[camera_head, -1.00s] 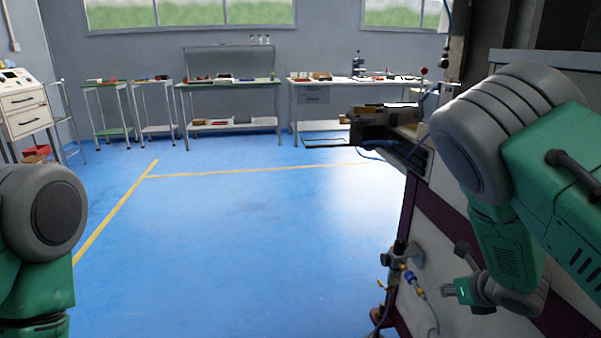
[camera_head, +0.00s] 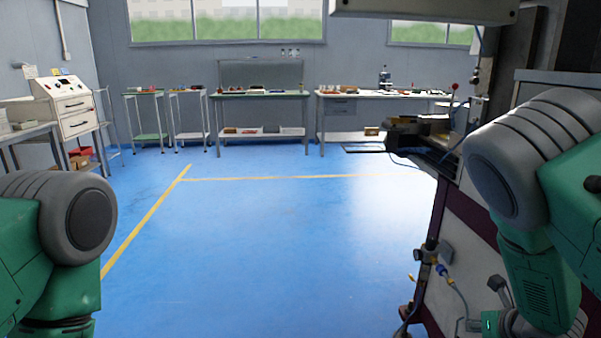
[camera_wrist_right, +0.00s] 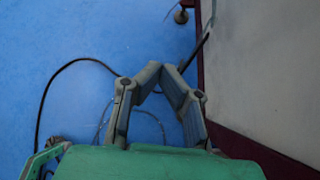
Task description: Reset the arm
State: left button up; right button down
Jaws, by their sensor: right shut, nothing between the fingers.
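My right arm hangs at the right edge of the head view, beside the machine (camera_head: 455,260). In the right wrist view my right gripper (camera_wrist_right: 161,72) has its fingertips together and nothing between them. It points down over blue floor, left of the machine's pale side panel (camera_wrist_right: 265,75). My left arm shows at the lower left of the head view. Its gripper is out of the picture.
The blue floor (camera_head: 250,240) ahead is clear, with yellow lines. A dark cable (camera_wrist_right: 45,95) lies on the floor by my right gripper.

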jog(key=s+a+f+m+g+p, duration=0.1)
jog(key=s+a+m+g+p, duration=0.1)
jog(key=s+m, duration=0.9)
jog(key=s+a+f+m+g+p, duration=0.2)
jog(key=s+a+m+g, duration=0.1)
jog(key=s+m, duration=0.8)
jog(key=s+a+f+m+g+p, duration=0.2)
jog(key=s+a+m+p, duration=0.1)
jog(key=s+m, duration=0.8)
jog(key=shift+s+a+m+g+h, duration=0.3)
jog(key=shift+s+a+g+h, duration=0.1)
jog(key=shift+a, duration=0.25)
jog(key=shift+w+f, duration=0.15)
jog(key=shift+w, duration=0.05)
